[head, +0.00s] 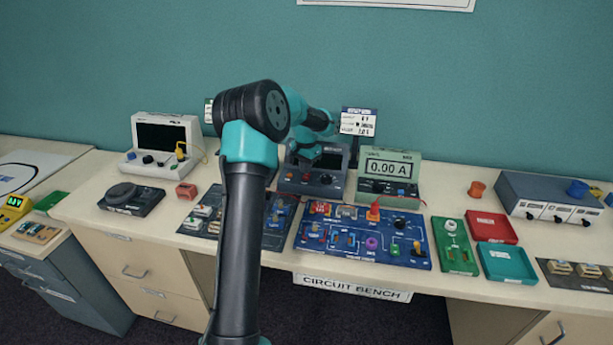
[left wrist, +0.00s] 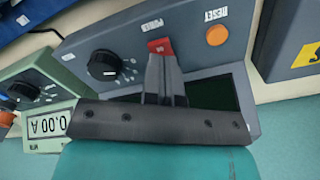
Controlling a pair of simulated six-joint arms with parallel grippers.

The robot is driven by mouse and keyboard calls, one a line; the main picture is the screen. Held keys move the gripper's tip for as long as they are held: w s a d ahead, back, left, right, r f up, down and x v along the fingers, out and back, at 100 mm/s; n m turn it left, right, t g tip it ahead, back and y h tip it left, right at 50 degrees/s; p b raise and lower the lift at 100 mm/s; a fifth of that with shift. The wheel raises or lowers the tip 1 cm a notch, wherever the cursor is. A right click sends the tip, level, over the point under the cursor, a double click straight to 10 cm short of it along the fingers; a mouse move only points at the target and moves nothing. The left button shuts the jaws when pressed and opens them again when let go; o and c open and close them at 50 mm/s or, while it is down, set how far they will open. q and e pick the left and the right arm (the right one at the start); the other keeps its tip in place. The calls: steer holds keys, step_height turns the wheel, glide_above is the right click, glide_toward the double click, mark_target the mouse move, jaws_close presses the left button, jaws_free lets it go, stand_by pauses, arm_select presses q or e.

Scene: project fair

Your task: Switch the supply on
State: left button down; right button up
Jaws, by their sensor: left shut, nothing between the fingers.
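The supply (head: 325,185) is a dark grey box with a dark screen, standing at the back of the bench. In the left wrist view its front panel (left wrist: 190,30) appears upside down. It carries a red POWER switch (left wrist: 160,45), an orange RESET button (left wrist: 217,35), a black knob (left wrist: 104,65) and a dark screen (left wrist: 215,92). My left gripper (left wrist: 164,62) is shut and empty, its fingertips right at the red switch. I cannot tell whether they touch it. In the head view my arm hides part of the supply. My right gripper is not in view.
A green meter (head: 390,165) reading 0.00 A stands close beside the supply. The blue circuit board (head: 345,245) lies in front. An oscilloscope-like white box (head: 160,140) is at left; red (head: 492,228) and teal (head: 507,263) trays are at right.

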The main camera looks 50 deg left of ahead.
mark_target(306, 177)
arm_select(q)
steer(key=shift+f, duration=1.25)
stand_by(0.9)
steer(key=shift+r, duration=3.5)
steer(key=shift+f, duration=0.1)
steer(key=shift+f, duration=2.95)
steer(key=shift+r, duration=0.1)
